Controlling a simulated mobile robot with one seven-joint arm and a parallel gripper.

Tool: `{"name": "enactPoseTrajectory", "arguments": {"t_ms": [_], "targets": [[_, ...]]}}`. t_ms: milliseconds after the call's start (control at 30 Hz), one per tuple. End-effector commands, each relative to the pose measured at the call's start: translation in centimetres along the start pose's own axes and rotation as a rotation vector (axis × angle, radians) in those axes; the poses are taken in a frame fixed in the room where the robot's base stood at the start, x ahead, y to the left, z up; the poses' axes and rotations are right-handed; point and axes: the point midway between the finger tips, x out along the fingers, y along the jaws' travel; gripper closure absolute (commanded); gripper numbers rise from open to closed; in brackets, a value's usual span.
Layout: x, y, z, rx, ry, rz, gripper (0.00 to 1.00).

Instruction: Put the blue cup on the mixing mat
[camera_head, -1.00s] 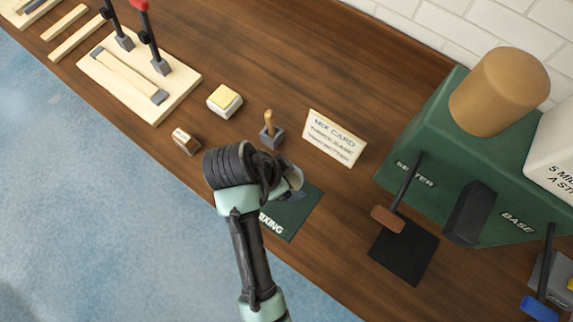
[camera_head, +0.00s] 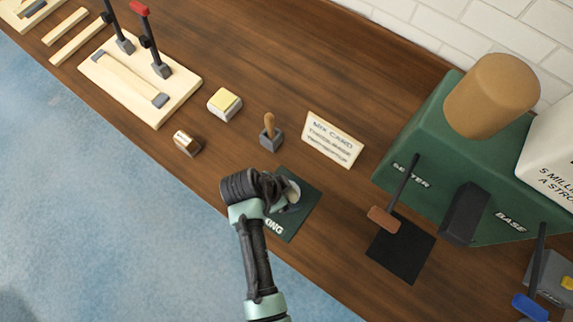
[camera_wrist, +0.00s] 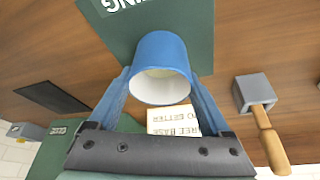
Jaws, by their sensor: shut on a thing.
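The blue cup (camera_wrist: 160,52) sits between the two fingers of my gripper (camera_wrist: 161,78) in the wrist view. The fingers are shut on its sides, and its pale open rim faces the camera. The dark green mixing mat (camera_wrist: 112,38) shows behind the cup; I cannot tell whether the cup touches it. In the head view my gripper (camera_head: 291,196) is over the mixing mat (camera_head: 306,202), and my wrist hides part of the mat and its lettering. The cup is not clearly seen there.
A wooden-handled stamp (camera_head: 270,134) and a mix card (camera_head: 332,139) stand behind the mat. A green dispenser stand (camera_head: 425,165) with levers and a black pad (camera_head: 401,250) are to the right. A small block (camera_head: 187,144) and a yellow-topped block (camera_head: 224,103) are to the left.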

Motion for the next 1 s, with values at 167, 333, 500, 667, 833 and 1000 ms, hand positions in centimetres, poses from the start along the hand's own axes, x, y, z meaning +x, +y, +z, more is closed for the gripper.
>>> {"name": "enactPoseTrajectory", "arguments": {"t_ms": [167, 333, 500, 667, 833, 1000], "targets": [[0.3, 0.0, 0.1, 0.0, 0.001, -0.001, 0.95], [0.2, 0.0, 0.1, 0.0, 0.0, 0.0, 0.0], [0.1, 0.0, 0.1, 0.0, 0.0, 0.0, 0.0], [-0.7, -0.1, 0.0, -0.001, 0.001, -0.002, 0.0], [-3.2, 0.0, 0.0, 0.0, 0.001, -0.003, 0.0], [-6.8, -0.1, 0.0, 0.0, 0.002, -0.005, 0.0]]}}
